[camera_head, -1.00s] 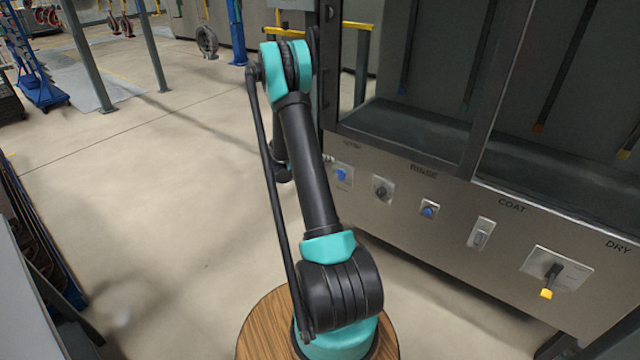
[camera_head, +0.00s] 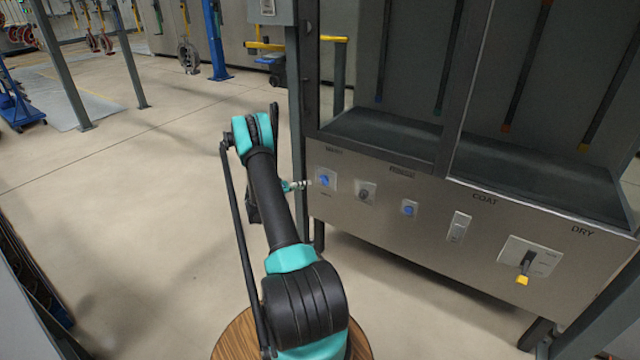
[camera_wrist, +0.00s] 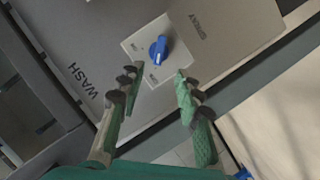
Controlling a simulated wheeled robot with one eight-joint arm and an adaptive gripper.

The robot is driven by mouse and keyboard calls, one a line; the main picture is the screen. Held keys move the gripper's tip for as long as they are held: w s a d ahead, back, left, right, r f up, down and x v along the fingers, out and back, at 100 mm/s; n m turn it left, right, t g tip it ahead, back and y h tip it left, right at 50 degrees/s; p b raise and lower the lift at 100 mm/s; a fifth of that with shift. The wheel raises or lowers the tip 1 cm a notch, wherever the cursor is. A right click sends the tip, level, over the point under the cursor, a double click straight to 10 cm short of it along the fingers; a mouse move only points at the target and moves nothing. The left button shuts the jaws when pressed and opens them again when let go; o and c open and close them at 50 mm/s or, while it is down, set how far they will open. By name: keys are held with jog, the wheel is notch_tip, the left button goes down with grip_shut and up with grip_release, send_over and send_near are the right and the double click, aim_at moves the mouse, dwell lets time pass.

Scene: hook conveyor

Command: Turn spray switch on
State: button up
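A blue rotary knob (camera_head: 324,181) sits on a pale square plate at the left end of the steel control panel, and it also shows in the wrist view (camera_wrist: 158,50). In the wrist view my gripper (camera_wrist: 157,78) is open and empty, its green fingers on either side below the knob, apart from it. In the head view my gripper (camera_head: 300,185) points at this plate from the left, partly hidden behind my arm.
Along the panel to the right are a grey round knob (camera_head: 366,193), a second blue knob (camera_head: 409,208), a white switch (camera_head: 458,227) under COAT and a yellow-tipped lever (camera_head: 524,268) under DRY. A dark post (camera_head: 296,110) stands at the panel's left edge. Open floor lies left.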

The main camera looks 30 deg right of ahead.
aim_at(322, 181)
jog(key=x, duration=1.1)
jog(key=shift+d, duration=0.35)
jog(key=shift+c, duration=0.4)
grip_shut()
